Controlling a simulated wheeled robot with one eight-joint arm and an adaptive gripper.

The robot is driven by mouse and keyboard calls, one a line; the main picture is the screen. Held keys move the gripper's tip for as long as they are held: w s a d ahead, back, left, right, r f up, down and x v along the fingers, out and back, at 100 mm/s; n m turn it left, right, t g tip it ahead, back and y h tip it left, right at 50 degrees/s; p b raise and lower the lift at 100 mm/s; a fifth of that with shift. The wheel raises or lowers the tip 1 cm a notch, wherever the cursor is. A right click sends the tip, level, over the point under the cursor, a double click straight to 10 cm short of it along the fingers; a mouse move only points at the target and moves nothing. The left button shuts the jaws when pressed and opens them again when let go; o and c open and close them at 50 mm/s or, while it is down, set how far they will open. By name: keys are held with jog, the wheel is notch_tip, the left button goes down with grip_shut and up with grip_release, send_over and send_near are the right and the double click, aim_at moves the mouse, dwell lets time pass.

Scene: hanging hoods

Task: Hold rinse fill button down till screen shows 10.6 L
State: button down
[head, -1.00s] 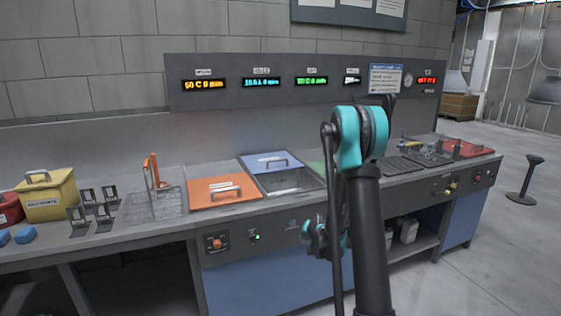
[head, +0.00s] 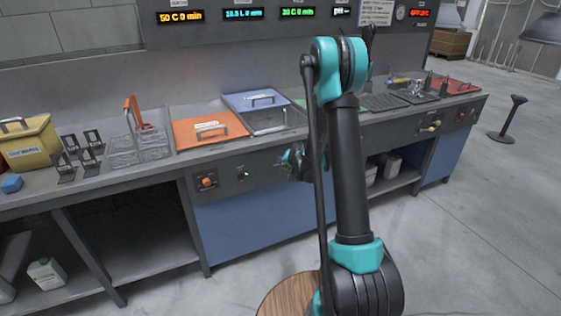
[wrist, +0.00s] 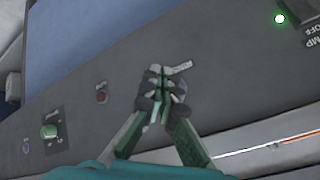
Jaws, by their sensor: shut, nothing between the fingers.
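The cyan screen (head: 243,14), second from the left on the back panel, shows a reading in L and min; its digits are too blurred to read surely. My gripper (head: 293,160) is at the front control panel, right of the small green light. In the wrist view my gripper (wrist: 163,85) is shut and empty, its fingertips at the panel face beside a small pale label (wrist: 181,67). I cannot make out the rinse fill button; the fingers may hide it. Whether the tips touch the panel, I cannot tell.
In the wrist view a small dark red button (wrist: 102,96) and a green knob (wrist: 49,132) are on the panel. A lit green light (wrist: 280,18) is at upper right. The bench carries an orange lid (head: 208,130), a blue lid (head: 255,101) and a wire basket (head: 140,146).

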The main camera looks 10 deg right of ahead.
jog(key=shift+w+a, duration=0.2)
jog(key=shift+w, duration=0.4)
jog(key=shift+w+a, duration=0.15)
jog(key=shift+w, duration=0.4)
jog(key=shift+w, duration=0.1)
dwell(0.6)
jog(key=shift+w+a, duration=0.15)
jog(key=shift+w, duration=0.15)
jog(key=shift+w+a, duration=0.1)
jog(key=shift+w, duration=0.25)
dwell(0.7)
dwell(0.9)
jog(key=shift+s+d, duration=0.25)
jog(key=shift+s, duration=0.5)
jog(key=shift+s, duration=0.1)
jog(key=shift+s+d, duration=0.25)
jog(key=shift+s, duration=0.5)
jog(key=shift+s+d, duration=0.25)
jog(key=shift+s, duration=0.55)
jog(key=shift+s+d, duration=0.25)
jog(key=shift+s, duration=0.5)
dwell(0.5)
